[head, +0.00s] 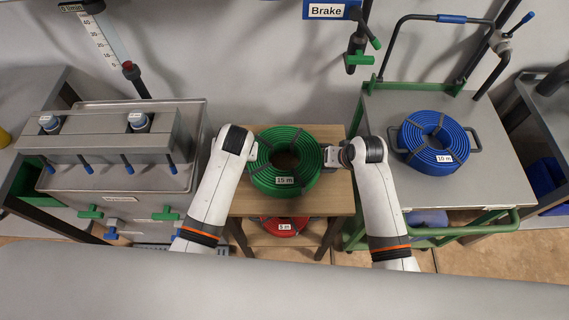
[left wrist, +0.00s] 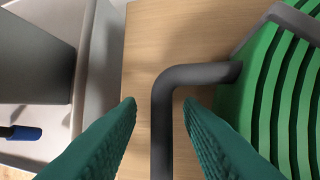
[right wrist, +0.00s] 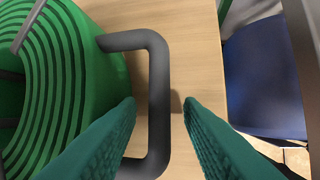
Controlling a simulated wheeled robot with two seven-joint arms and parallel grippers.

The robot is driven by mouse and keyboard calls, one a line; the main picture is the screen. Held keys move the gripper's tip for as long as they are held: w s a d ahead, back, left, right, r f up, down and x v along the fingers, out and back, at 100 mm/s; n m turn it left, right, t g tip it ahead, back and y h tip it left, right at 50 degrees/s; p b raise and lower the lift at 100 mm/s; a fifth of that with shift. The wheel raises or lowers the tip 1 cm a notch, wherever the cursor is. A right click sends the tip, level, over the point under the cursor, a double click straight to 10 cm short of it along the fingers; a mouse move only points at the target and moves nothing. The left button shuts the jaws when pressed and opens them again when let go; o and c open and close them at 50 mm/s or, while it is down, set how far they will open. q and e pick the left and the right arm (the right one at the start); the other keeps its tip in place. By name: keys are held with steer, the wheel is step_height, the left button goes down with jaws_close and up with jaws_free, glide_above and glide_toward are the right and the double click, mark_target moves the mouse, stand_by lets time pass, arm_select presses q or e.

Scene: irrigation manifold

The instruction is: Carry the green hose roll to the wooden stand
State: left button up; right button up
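The green hose roll (head: 306,178), labelled 15 m, lies flat on the light wooden top of the stand (head: 334,208). It has a dark grey handle on each side. My left gripper (head: 252,153) is at its left side; in the left wrist view the left handle (left wrist: 205,73) passes between the two open teal fingers, with gaps on both sides. My right gripper (head: 331,156) is at its right side; in the right wrist view the right handle (right wrist: 160,62) lies between the open fingers, with gaps on both sides.
A red hose roll (head: 286,226), labelled 5 m, sits on the stand's lower shelf. A blue roll (head: 430,136), labelled 10 m, lies on the green-framed cart (head: 487,182) at right. A grey manifold unit (head: 75,180) with valves stands close at left.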

steer(key=shift+r, duration=0.1)
arm_select(q)
steer(key=v, duration=1.1)
steer(key=shift+s+r, duration=0.2)
steer(key=shift+r, duration=0.15)
arm_select(e)
steer(key=v, duration=1.2)
steer(key=shift+d, duration=0.1)
